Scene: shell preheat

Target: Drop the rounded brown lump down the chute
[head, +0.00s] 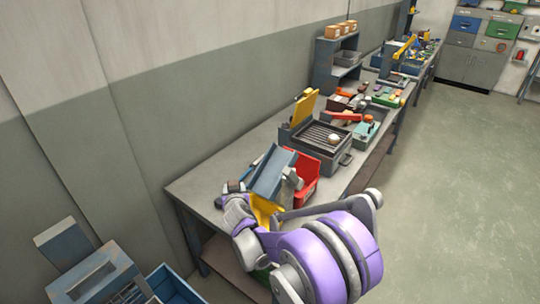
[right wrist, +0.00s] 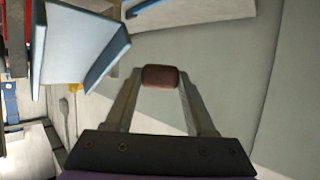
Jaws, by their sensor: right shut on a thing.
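The rounded brown lump (right wrist: 160,76) is pinched between the two fingertips of my right gripper (right wrist: 159,78) in the right wrist view. In the head view my right gripper (head: 231,191) is at the near end of the bench, to the left of the blue-grey chute (head: 271,171). The tilted chute also shows at the upper left of the right wrist view (right wrist: 78,45), apart from the lump. The lump is too small to make out clearly in the head view. My left gripper is in neither view.
A red bin (head: 308,170) stands beside the chute on the bench (head: 205,178). A wall (head: 75,120) runs along the left. Blue crates (head: 172,285) are at lower left.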

